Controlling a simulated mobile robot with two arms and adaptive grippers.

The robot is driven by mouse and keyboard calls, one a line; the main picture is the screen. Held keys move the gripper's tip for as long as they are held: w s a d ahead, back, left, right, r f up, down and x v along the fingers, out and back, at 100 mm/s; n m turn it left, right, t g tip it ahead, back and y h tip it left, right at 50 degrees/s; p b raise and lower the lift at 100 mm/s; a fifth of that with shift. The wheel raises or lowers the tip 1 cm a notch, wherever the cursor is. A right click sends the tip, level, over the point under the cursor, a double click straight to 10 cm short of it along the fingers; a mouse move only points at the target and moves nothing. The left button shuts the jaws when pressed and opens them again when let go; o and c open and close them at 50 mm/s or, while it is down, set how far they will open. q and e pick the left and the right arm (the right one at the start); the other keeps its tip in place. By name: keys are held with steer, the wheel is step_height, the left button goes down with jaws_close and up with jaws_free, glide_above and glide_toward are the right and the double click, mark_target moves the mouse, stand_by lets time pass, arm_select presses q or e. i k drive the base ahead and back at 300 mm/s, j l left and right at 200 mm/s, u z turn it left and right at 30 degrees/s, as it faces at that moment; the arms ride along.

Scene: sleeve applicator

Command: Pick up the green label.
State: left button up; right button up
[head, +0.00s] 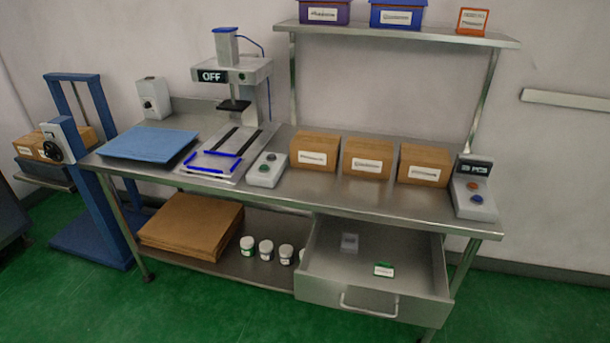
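A small white and green piece (384,269), which looks like the green label, lies in the open drawer (350,296) under the right half of the table, towards the drawer's right side. The rest of the drawer floor is bare. Neither of my grippers shows in the head view.
The steel table (330,195) holds a press (240,75) reading OFF, a blue mat (148,143), a button box (267,170), three cardboard boxes (367,158) and a counter box (474,188). White jars (266,249) and flat cardboard (191,225) lie below. The drawer handle (368,304) faces front.

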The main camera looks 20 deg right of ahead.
mark_target(383, 269)
steer(key=z, duration=1)
steer(key=i+l, duration=0.2)
steer(key=i, duration=0.25)
